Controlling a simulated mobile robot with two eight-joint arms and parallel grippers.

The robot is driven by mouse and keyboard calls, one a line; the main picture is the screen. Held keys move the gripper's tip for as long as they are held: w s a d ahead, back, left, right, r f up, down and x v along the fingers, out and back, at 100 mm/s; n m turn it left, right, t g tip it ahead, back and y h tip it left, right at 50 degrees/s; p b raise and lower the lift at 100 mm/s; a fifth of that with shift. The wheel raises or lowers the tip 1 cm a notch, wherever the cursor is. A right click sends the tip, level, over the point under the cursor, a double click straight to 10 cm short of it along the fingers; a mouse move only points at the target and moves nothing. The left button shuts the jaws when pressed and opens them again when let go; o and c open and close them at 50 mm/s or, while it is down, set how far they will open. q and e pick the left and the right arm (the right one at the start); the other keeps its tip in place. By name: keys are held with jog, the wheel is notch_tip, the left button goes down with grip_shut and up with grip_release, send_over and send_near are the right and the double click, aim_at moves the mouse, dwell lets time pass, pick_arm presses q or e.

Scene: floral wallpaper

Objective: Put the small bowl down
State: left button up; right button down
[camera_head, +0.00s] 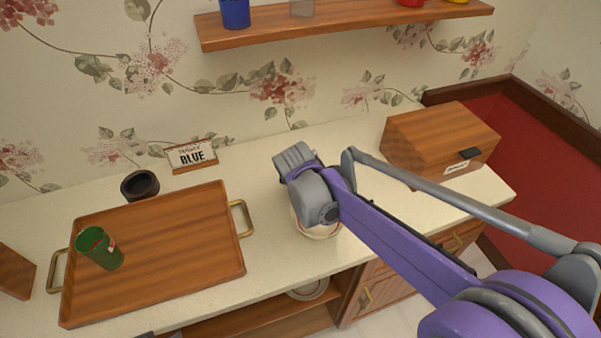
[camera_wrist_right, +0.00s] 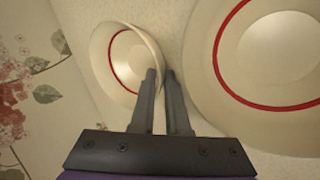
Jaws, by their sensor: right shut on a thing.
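The small bowl (camera_wrist_right: 124,66), cream with a red ring inside, shows in the right wrist view at the upper left. My right gripper (camera_wrist_right: 161,75) is shut on the right rim of the small bowl. A larger cream dish (camera_wrist_right: 283,55) with a red ring lies close to the right of it on the counter. In the head view my right arm covers most of this spot, and only part of a cream dish (camera_head: 318,232) shows below my wrist; I cannot tell which one. Whether the small bowl touches the counter is unclear. My left gripper is not in view.
A wooden tray (camera_head: 190,235) holding a green cup (camera_head: 100,250) stands on the left of the counter (camera_head: 262,225). A wooden box (camera_head: 440,140) stands right. A shelf (camera_head: 345,25) hangs above.

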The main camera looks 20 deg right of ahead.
jog(key=shift+r, duration=0.1)
dwell(0.7)
notch_tip(320, 180, up, 10)
jog(key=shift+f+p, duration=0.15)
jog(key=shift+p, duration=0.3)
